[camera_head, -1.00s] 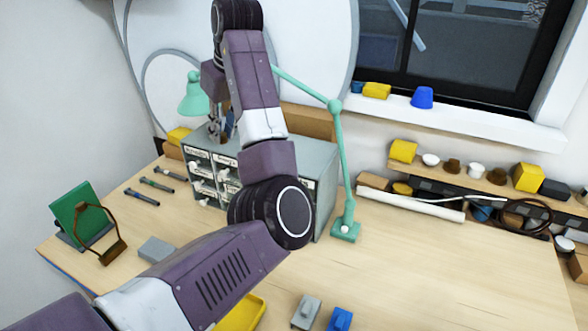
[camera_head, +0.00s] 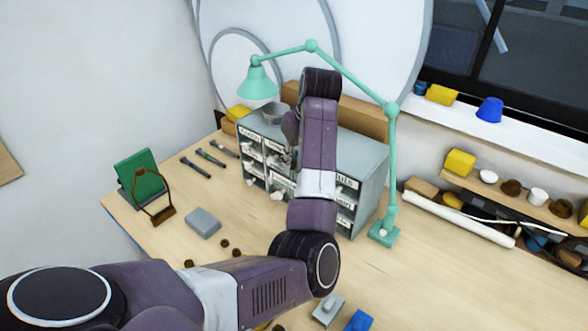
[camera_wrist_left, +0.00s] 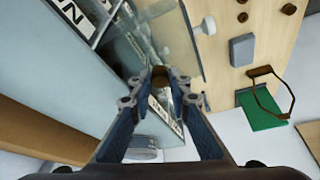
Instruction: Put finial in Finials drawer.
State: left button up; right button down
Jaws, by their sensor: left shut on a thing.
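My left gripper shows in the left wrist view (camera_wrist_left: 163,84). Its fingers are shut on a small dark brown piece, apparently the finial (camera_wrist_left: 160,82), of which only a little shows between the tips. In the head view my left gripper (camera_head: 291,152) is mostly hidden behind my arm, close to the labelled drawer fronts of the grey cabinet (camera_head: 358,150). In the wrist view a clear drawer (camera_wrist_left: 168,38) seems to stand out near the fingertips. I cannot read which label is the Finials one. My right gripper is not in view.
Several small brown knobs (camera_head: 225,243) lie on the table in front of the cabinet. A teal lamp (camera_head: 392,170) stands right of the cabinet.

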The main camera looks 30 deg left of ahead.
aim_at(291, 180)
pick_arm(q)
jog(key=shift+s+f, duration=0.1)
jog(key=shift+f, duration=0.2)
notch_tip(291, 180, down, 4)
jog(key=shift+f+p, duration=0.1)
jog(key=shift+p, duration=0.65)
jog(key=shift+f, duration=0.1)
jog(key=o, duration=0.6)
jog(key=shift+f, duration=0.1)
